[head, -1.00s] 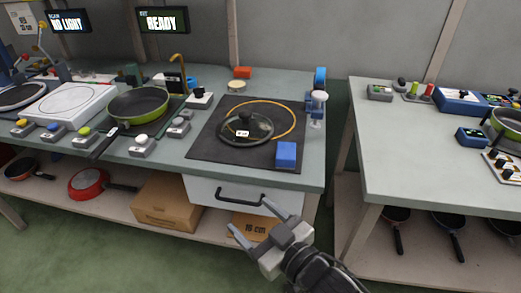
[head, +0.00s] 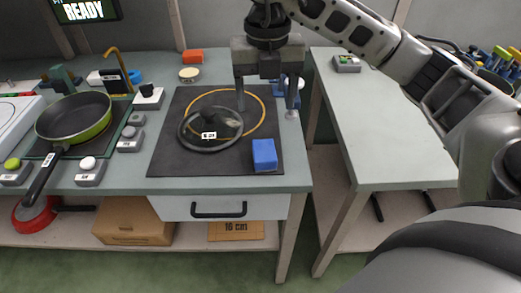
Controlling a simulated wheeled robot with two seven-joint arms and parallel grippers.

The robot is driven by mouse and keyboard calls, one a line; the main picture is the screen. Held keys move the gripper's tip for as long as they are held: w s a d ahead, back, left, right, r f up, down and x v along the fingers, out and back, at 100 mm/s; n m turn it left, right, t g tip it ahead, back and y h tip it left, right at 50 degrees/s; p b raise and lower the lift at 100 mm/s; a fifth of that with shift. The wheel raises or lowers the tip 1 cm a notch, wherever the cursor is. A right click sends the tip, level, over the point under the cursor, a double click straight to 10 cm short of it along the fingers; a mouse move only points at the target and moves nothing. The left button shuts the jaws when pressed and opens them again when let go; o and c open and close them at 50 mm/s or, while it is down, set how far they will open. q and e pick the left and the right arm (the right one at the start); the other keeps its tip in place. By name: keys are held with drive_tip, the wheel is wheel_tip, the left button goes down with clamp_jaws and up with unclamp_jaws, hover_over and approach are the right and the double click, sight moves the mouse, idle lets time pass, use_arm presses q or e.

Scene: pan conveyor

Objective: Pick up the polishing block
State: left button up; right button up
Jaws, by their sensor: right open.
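A blue block (head: 264,155) stands on the front right of the dark mat (head: 165,152) in the head view; it looks like the polishing block, though no label shows. My right gripper (head: 266,102) points down, open and empty, above the mat's back right part. Its two fingers are spread apart and show behind the blue block in the picture, apart from it. A glass lid (head: 190,138) with a dark rim and knob lies on the mat beside the block, inside or over a yellow ring (head: 203,94). My left gripper is not in view.
A green pan (head: 80,115) and several button boxes stand left. My right arm crosses above the gap to the right table (head: 370,120). A drawer (head: 265,207) is below the mat.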

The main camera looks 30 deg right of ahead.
drive_tip(key=b, duration=0.1)
hover_over(264, 150)
drive_tip(key=f, duration=0.8)
drive_tip(key=shift+s+f, duration=0.2)
drive_tip(key=shift+f, duration=0.15)
drive_tip(key=shift+w+f, duration=0.15)
drive_tip(key=shift+f, duration=1.45)
drive_tip(key=shift+w+f, duration=0.1)
drive_tip(key=shift+f, duration=1.45)
drive_tip(key=c, duration=1.1)
